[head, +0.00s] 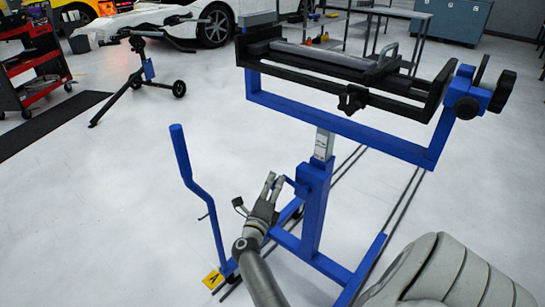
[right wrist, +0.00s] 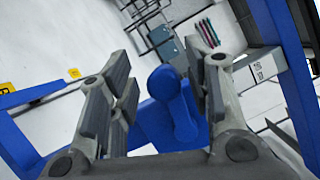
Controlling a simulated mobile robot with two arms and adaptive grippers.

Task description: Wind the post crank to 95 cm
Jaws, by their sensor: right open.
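A blue stand's post (head: 313,205) rises from a floor frame and carries a black cradle (head: 340,78) with a grey roll. A pale scale plate (head: 324,144) is set into the upper post; it also shows in the right wrist view (right wrist: 262,68), its figures too small to read surely. My right gripper (head: 272,184) is beside the post, to its left, near the small blue crank (head: 297,186). In the right wrist view my right gripper (right wrist: 158,58) is open, with the blue crank (right wrist: 172,100) between its fingers; contact cannot be told. My left gripper is out of view.
A bent blue lever (head: 190,170) stands left of the post, with a yellow "A" marker (head: 213,280) by its foot. A black wheeled stand (head: 140,75), a red tool cart (head: 35,65) and a white car lie farther back. Floor between is clear.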

